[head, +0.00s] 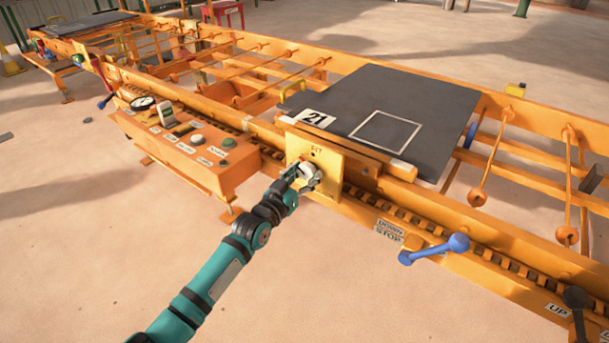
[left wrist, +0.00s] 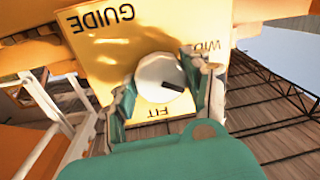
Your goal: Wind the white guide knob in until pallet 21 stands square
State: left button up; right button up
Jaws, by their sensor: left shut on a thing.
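Pallet 21 (head: 398,112) is a dark grey board with a white square outline, lying on the orange conveyor frame. Its label "21" (head: 315,118) is at its near left corner. The white guide knob (left wrist: 158,78) sits on a yellow plate (left wrist: 108,62) marked GUIDE, WIDE and FIT, upside down in the left wrist view. A dark pointer mark on the knob points to the lower right there, between WIDE and FIT. My left gripper (head: 306,178) is shut on the knob, a finger on either side. The knob is partly hidden in the head view. My right gripper is not in view.
An orange control box (head: 190,145) with a gauge and buttons stands left of the guide plate. A blue-handled lever (head: 436,248) and a dark-knobbed lever (head: 576,300) stick out from the frame on the right. Another dark pallet (head: 92,22) lies at the far left.

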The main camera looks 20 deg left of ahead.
pick_arm(q)
jog(key=m+p, duration=0.1)
jog(key=m, duration=0.2)
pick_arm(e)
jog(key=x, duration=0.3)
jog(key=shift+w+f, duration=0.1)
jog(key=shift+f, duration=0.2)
pick_arm(q)
jog(key=o, duration=1.1)
jog(key=shift+a, duration=0.1)
jog(key=shift+o, duration=0.2)
jog(key=shift+s+f, duration=0.1)
jog(key=shift+s, duration=0.2)
jog(key=v, duration=1.1)
jog(key=shift+s, duration=0.2)
